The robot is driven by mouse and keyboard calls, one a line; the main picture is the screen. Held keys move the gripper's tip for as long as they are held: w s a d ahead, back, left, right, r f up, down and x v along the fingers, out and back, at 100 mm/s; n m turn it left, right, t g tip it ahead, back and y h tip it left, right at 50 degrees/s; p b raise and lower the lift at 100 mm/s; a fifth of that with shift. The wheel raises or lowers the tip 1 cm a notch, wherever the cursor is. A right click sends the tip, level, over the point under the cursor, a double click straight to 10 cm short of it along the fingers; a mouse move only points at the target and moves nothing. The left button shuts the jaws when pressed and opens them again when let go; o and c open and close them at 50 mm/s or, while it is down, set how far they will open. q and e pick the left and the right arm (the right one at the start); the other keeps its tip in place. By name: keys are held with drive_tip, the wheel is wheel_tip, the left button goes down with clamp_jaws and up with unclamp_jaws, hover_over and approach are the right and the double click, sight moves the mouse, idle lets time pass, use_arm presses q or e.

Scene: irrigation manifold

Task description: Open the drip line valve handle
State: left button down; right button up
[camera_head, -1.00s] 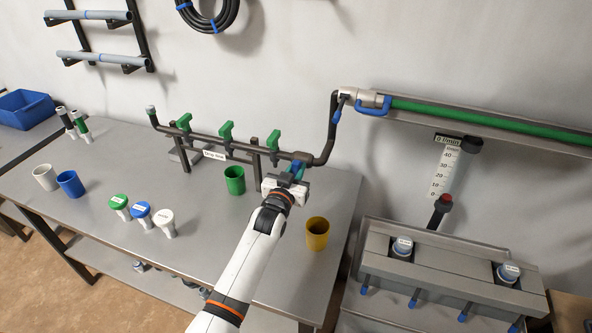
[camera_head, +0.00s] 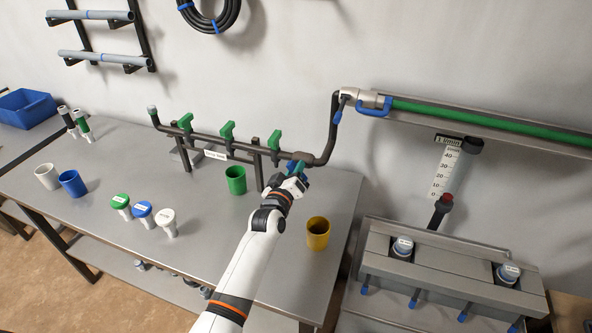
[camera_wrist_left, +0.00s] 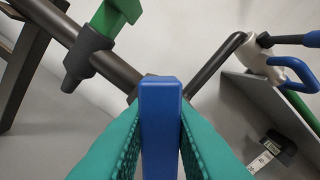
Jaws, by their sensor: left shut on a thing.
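The dark manifold pipe (camera_head: 240,147) runs along the back of the bench and carries a white label (camera_head: 215,155). The blue valve handle (camera_head: 299,167) is at its right end, near the elbow; my gripper partly hides it. My left gripper (camera_head: 297,177) is shut on the handle. In the left wrist view, the blue handle (camera_wrist_left: 160,125) stands upright between the two teal finger pads, which touch its sides. My right gripper is not in view.
Green valve handles (camera_head: 228,131) stand along the pipe to the left. A green cup (camera_head: 236,180) and a yellow cup (camera_head: 318,233) stand near my arm. A flow gauge (camera_head: 445,170) hangs on the wall at the right.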

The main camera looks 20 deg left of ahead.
use_arm(q)
drive_tip(key=n, duration=0.5)
drive_tip(key=shift+a+f+n, duration=0.1)
drive_tip(key=shift+f+n, duration=0.1)
drive_tip(key=shift+n, duration=0.1)
drive_tip(key=n+b, duration=0.1)
drive_tip(key=n, duration=0.4)
drive_tip(key=shift+f, duration=0.1)
idle(0.4)
drive_tip(key=c, duration=1.3)
unclamp_jaws()
